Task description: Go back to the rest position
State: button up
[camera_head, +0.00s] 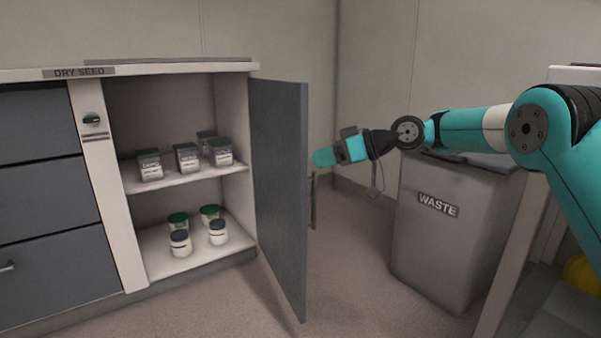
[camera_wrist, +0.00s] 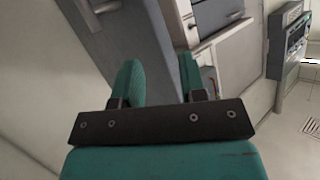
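My gripper (camera_head: 326,157) is at the end of my teal arm, in front of the back wall, between the open cabinet door and the waste bin. In the wrist view its two teal fingers (camera_wrist: 160,82) stand apart with nothing between them. The open dark grey cabinet door (camera_head: 279,190) is just left of the gripper in the head view; I cannot tell the exact gap.
The DRY SEED cabinet (camera_head: 108,190) stands open at left. Several labelled containers (camera_head: 188,158) are on its upper shelf and several lidded jars (camera_head: 180,243) on its floor. A grey WASTE bin (camera_head: 437,240) stands below my arm. The floor (camera_head: 345,285) between door and bin is clear.

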jog(key=s+r+m+g+h+p, duration=0.15)
jog(key=s+r+p, duration=0.3)
jog(key=s, duration=0.55)
jog(key=s+r+m+h+p, duration=0.1)
jog(key=s+r+h+p, duration=0.2)
jog(key=s+r, duration=0.5)
jog(key=s+d+f+m+g+h+p, duration=0.15)
jog(key=s+d+p, duration=0.25)
jog(key=s, duration=0.8)
jog(key=s+d+f+m+g+h+p, duration=0.1)
jog(key=s+d+h+p, duration=0.3)
jog(key=s, duration=0.9)
notch_tip(320, 180, up, 37)
jog(key=y+p, duration=0.1)
jog(key=p, duration=3.4)
jog(key=shift+w+d+f, duration=0.15)
jog(key=shift+w+f, duration=0.05)
jog(key=shift+w, duration=0.15)
